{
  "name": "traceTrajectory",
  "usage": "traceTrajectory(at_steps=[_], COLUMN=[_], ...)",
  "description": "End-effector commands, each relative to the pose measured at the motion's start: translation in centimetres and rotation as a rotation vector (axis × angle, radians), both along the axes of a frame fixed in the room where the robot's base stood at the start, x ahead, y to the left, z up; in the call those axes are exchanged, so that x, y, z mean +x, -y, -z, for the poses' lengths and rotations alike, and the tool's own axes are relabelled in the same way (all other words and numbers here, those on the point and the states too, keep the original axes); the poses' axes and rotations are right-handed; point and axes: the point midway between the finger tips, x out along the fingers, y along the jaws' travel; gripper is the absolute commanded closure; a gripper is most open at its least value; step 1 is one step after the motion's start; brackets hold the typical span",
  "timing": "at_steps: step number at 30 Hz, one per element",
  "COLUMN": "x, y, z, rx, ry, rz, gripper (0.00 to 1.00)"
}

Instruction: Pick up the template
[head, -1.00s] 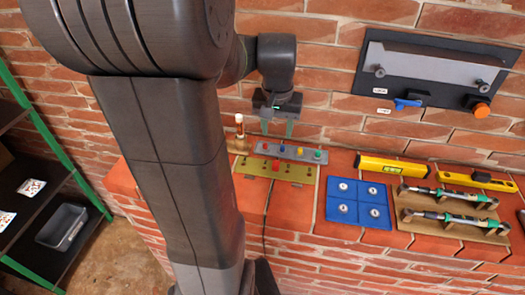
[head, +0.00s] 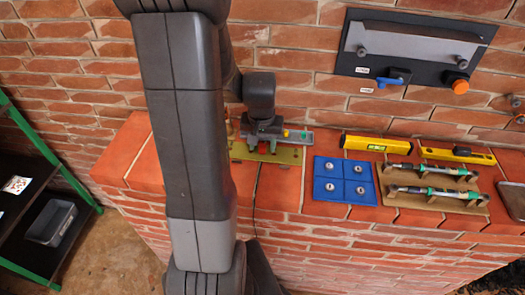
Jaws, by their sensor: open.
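A flat brass-coloured plate (head: 287,155), which may be the template, lies on the brick ledge. A grey strip (head: 299,138) with small coloured knobs lies along its back edge. My gripper (head: 262,146) is open, pointing down over the left part of the plate and strip. It hides part of both, and my arm covers more on the left. I cannot tell whether the fingers touch either one.
To the right on the ledge are a blue mat (head: 345,170) with several round metal pieces, yellow levels (head: 377,144) and a wooden board (head: 398,201) with two torque wrenches. A black wall panel (head: 405,75) with a grey bar rises behind.

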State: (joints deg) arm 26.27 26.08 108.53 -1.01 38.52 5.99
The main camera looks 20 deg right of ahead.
Motion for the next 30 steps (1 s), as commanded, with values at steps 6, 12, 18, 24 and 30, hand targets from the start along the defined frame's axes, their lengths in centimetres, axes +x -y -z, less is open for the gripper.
traceTrajectory(at_steps=[6,12,18,24,30], x=[0.0,0.0,0.0,0.1,0.1], y=[0.0,0.0,0.0,0.1,0.1], z=[0.6,0.6,0.6,0.5,-1.1], rx=[0.000,0.000,-0.001,-0.001,-0.003], ry=[0.000,0.000,0.001,0.001,0.004], rz=[0.000,0.000,0.000,0.000,0.000], gripper=[0.55,0.70,1.00,1.00,1.00])
